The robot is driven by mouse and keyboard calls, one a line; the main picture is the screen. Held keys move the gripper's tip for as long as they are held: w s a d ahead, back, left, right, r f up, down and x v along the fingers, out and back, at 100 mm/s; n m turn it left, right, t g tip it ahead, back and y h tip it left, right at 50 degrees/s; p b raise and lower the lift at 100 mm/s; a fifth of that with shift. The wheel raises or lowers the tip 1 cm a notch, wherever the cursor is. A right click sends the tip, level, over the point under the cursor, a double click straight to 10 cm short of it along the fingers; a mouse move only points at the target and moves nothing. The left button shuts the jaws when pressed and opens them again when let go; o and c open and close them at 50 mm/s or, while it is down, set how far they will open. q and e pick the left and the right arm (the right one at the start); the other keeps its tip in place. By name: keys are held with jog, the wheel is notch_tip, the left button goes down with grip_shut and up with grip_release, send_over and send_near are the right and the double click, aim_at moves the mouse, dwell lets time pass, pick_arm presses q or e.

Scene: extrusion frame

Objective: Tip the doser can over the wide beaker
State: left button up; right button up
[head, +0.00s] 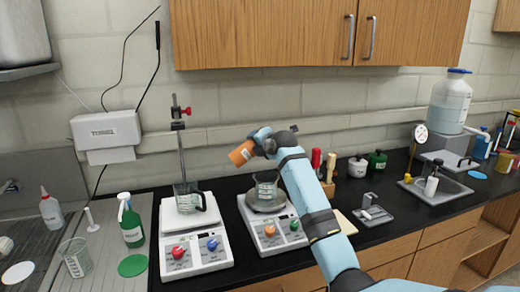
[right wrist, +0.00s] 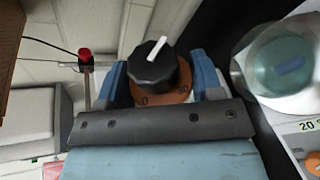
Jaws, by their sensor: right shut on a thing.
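My right gripper (head: 262,142) is shut on an orange can, the doser can (head: 241,154), and holds it tilted in the air. In the right wrist view the can's orange body (right wrist: 178,95) sits between the two blue fingers of the gripper (right wrist: 165,85), with a black top and a white stick-like part facing the camera. A clear beaker (head: 266,190) stands on the right-hand white device, below and to the right of the can; a clear vessel (right wrist: 285,65) also shows in the right wrist view. No stream from the can is visible. My left gripper is out of view.
A handled glass jug (head: 187,200) stands on the left white device beside a metal stand (head: 180,145). Another beaker (head: 75,258), a green spray bottle (head: 131,222) and a white bottle (head: 51,213) are at left. Red- and black-handled tools (head: 323,165) stand close behind my arm.

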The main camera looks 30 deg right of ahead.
jog(key=shift+a+f+m+y+b, duration=0.3)
jog(key=shift+f+m+y+b, duration=0.1)
jog(key=shift+f+m+b, duration=0.35)
jog(key=shift+f+m+t+b, duration=0.3)
jog(key=shift+f+m, duration=0.05)
jog(key=shift+f, duration=0.05)
pick_arm(q)
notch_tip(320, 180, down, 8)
jog(key=b, duration=0.6)
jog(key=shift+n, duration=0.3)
pick_arm(e)
jog(key=f+m+t, duration=0.1)
jog(key=m, duration=0.1)
jog(key=f+m+y, duration=0.1)
jog(key=m, duration=0.2)
jog(key=f+m+t+y, duration=0.1)
jog(key=f+m, duration=0.1)
jog(key=shift+d+t, duration=0.2)
jog(key=shift+t, duration=0.1)
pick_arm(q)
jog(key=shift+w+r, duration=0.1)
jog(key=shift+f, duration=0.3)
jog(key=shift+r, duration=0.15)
